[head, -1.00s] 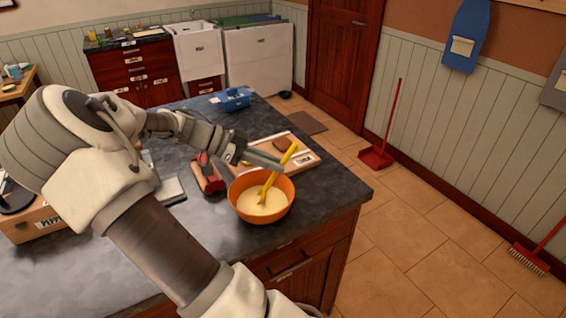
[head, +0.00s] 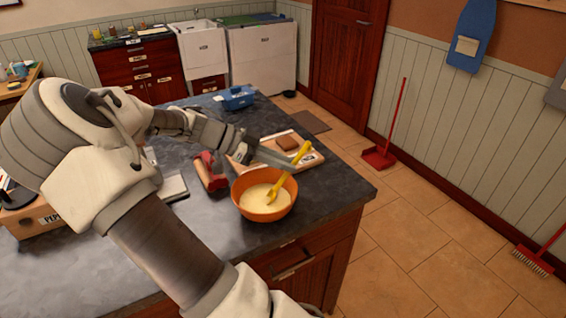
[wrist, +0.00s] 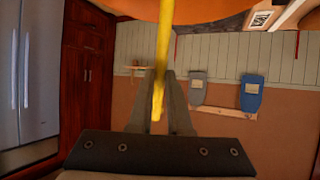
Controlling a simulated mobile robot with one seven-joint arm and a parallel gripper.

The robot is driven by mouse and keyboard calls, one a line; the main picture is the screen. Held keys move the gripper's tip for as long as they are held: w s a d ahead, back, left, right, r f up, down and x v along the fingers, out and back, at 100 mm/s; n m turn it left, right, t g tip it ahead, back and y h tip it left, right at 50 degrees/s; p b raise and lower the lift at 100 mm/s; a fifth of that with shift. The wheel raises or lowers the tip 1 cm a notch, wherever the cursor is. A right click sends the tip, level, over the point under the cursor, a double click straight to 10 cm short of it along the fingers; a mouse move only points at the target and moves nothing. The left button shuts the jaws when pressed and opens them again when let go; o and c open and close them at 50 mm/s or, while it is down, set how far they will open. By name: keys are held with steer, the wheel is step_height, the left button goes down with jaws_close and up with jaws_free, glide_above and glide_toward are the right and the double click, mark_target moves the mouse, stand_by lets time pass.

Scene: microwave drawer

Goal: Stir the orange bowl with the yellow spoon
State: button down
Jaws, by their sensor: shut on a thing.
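The orange bowl (head: 250,211) stands on the dark countertop near its front right corner and holds a pale creamy mixture (head: 258,196). The yellow spoon (head: 287,174) leans to the upper right, with its lower end in the mixture. My gripper (head: 289,166) is shut on the spoon's handle above the bowl's far right rim. In the wrist view, the yellow handle (wrist: 163,50) runs up from between the two fingers (wrist: 160,95) toward the orange bowl (wrist: 210,10) at the top edge. The spoon's tip is hidden in the mixture.
A wooden board (head: 309,159) with a brown piece (head: 287,143) lies behind the bowl. A red-and-wood object (head: 212,174) lies close to the bowl's left. A blue container (head: 236,98) stands at the counter's far end. Tiled floor (head: 400,240) is open to the right.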

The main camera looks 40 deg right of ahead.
mark_target(301, 149)
steer(key=shift+s+d+r+p, duration=0.5)
steer(key=shift+r+p, duration=0.15)
steer(key=shift+r, duration=0.55)
steer(key=shift+s+d+r+p, duration=0.35)
steer(key=shift+d+r+p, duration=0.25)
steer(key=shift+r, duration=0.6)
steer(key=shift+s+d+r+p, duration=0.45)
steer(key=shift+r+p, duration=0.25)
steer(key=shift+r, duration=0.5)
steer(key=shift+r, duration=0.1)
steer(key=shift+a+r+p, duration=0.1)
steer(key=shift+r+p, duration=1.3)
steer(key=shift+r, duration=0.55)
